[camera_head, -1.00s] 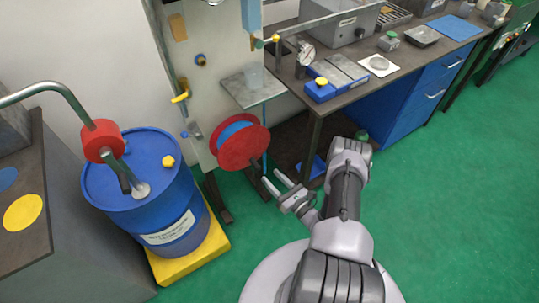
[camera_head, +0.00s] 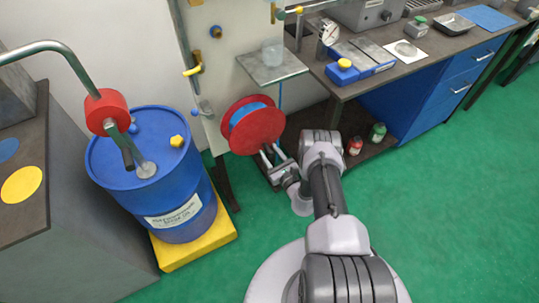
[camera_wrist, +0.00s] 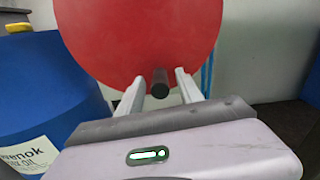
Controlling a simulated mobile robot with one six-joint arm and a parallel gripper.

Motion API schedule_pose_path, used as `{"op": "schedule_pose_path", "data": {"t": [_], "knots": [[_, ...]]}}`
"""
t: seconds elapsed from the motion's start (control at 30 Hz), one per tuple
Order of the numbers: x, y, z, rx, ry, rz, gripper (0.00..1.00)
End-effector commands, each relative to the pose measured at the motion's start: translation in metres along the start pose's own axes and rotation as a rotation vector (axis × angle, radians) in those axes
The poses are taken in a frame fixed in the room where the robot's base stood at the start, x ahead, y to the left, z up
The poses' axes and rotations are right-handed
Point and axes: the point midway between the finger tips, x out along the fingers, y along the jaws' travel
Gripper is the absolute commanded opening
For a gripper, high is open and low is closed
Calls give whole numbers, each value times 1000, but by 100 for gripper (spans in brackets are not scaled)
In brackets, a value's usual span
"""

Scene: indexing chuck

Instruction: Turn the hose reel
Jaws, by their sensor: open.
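The hose reel (camera_head: 257,132) has red side discs with blue hose wound between them, and it is mounted on the pale panel. Its red face (camera_wrist: 140,35) fills the upper middle of the wrist view. A dark round handle (camera_wrist: 160,83) sticks out near the bottom of that face. My gripper (camera_head: 271,152) is at the lower front of the reel in the head view. In the wrist view its fingers are open, one on each side of the handle, with gaps visible. I cannot tell how deep the handle sits between them.
A blue drum (camera_head: 160,180) with a hand pump stands on a yellow base (camera_head: 195,245) left of the reel. A small shelf (camera_head: 272,66) is above the reel. The workbench (camera_head: 400,68) is on the right. The green floor (camera_head: 450,200) is free at right.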

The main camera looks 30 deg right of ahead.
Motion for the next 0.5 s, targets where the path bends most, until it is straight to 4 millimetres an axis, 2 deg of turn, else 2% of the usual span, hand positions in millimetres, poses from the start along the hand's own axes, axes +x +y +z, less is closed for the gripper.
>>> {"op": "schedule_pose_path", "data": {"t": [0.27,0.37,0.5], "knots": [[3,0,1,1,0,1,43],[3,0,0,1,1,1,28],[3,0,0,1,1,1,0]]}}
